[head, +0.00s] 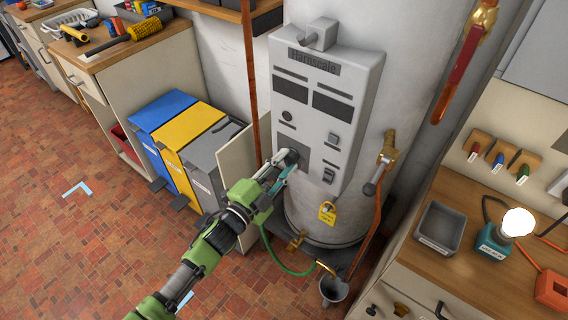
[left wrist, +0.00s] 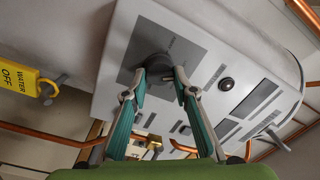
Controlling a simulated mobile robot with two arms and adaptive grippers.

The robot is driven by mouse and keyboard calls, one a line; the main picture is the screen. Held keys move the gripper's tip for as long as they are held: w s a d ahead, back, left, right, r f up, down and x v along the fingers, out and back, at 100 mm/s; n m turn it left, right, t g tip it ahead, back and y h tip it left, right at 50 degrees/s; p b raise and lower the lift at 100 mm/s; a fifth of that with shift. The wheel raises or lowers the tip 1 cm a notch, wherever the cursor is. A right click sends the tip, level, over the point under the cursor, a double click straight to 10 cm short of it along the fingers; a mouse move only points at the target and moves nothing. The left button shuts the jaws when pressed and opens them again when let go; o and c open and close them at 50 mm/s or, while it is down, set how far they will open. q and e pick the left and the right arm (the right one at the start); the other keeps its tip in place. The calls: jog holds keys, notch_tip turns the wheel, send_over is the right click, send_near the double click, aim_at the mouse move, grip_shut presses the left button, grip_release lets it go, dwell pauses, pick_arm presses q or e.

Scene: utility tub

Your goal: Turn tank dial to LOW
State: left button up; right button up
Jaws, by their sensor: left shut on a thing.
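The tank (head: 405,70) is a large white cylinder with a grey control panel (head: 354,72) on its front. The dark round tank dial (head: 291,156) sits low on the panel, on a darker grey patch. It also shows in the left wrist view (left wrist: 157,66), with the panel appearing turned. My left gripper (head: 285,168) reaches in from the lower left, and its two teal fingers (left wrist: 159,84) are shut on the dial, one on each side. The dial's pointer and setting marks are too small or hidden to read. My right gripper is out of view.
A yellow tag (head: 327,213) hangs below the panel; it reads WATER OFF in the left wrist view (left wrist: 20,78). Blue, yellow and grey bins stand further left, and a wooden counter (head: 455,280) stands at right.

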pick_arm(q)
jog(key=o, duration=1.1)
jog(key=v, duration=1.2)
jog(key=shift+f, duration=0.1)
jog(key=s+a+f+n+g+y, duration=0.2)
jog(key=s+a+f+n+y, duration=0.15)
jog(key=f, duration=0.65)
jog(key=s+a+f+n+g+y, duration=0.1)
jog(key=s+a+f+n+y, duration=0.2)
jog(key=f, duration=0.8)
jog(key=s+a+f+n+g+y, duration=0.1)
jog(key=a+f+n+g, duration=0.3)
jog(key=f, duration=0.6)
jog(key=s+a+f+n+g+y, duration=0.1)
jog(key=s+a+f, duration=0.2)
jog(key=s+f, duration=0.35)
jog(key=s+a+f+n+g+y, duration=0.1)
jog(key=s+a+f, duration=0.1)
jog(key=s+f, duration=0.45)
jog(key=s+f+n+g, duration=0.1)
jog(key=s+f, duration=0.1)
jog(key=s, duration=0.5)
jog(key=s+f+n+g, duration=0.1)
jog(key=s+f+g, duration=0.1)
jog(key=s, duration=0.5)
jog(key=s+f+n+g+y, duration=0.1)
jog(key=s+f+n+g, duration=0.1)
jog(key=s, duration=0.6)
jog(key=shift+a+f, duration=0.35)
jog(key=shift+f, duration=0.5)
